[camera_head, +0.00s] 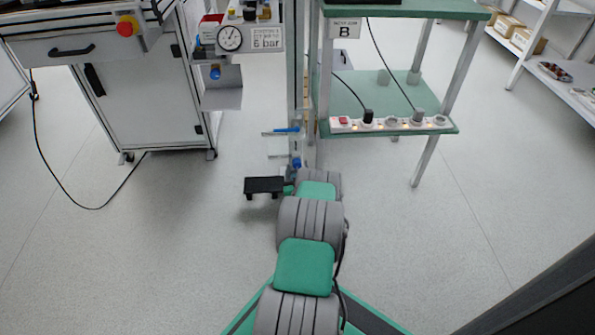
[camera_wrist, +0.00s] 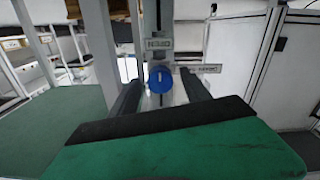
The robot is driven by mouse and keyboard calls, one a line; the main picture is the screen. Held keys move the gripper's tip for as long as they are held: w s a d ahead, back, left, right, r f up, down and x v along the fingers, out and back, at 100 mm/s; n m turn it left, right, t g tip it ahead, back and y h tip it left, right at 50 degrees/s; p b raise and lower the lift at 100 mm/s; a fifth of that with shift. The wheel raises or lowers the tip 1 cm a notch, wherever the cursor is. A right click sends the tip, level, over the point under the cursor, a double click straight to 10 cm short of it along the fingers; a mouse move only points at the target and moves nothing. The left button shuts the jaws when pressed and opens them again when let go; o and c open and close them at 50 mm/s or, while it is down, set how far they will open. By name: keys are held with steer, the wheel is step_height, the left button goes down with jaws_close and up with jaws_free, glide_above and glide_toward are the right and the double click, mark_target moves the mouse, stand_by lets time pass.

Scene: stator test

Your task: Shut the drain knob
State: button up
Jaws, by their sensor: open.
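A round blue knob (camera_wrist: 160,78) with a pale mark on its face sits on a grey upright, in the middle of the wrist view. Small grey label plates are beside it; their text is hard to read. My gripper (camera_wrist: 160,83) is open, with one dark finger on each side of the knob in the picture. Whether the fingers reach the knob's depth or touch it, I cannot tell. In the head view, a small blue knob (camera_head: 296,162) shows low on the post, just beyond the end of my arm. My fingers are mostly hidden there by my arm.
A blue-handled lever (camera_head: 287,130) is higher on the post (camera_head: 295,80). A green-topped bench (camera_head: 430,10) with a power strip (camera_head: 390,123) stands right. A white cabinet (camera_head: 150,105) and a pressure gauge (camera_head: 230,38) are left. The floor (camera_head: 130,250) in front is clear.

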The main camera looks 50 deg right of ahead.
steer(key=shift+c, duration=0.3)
jaws_close()
stand_by(0.3)
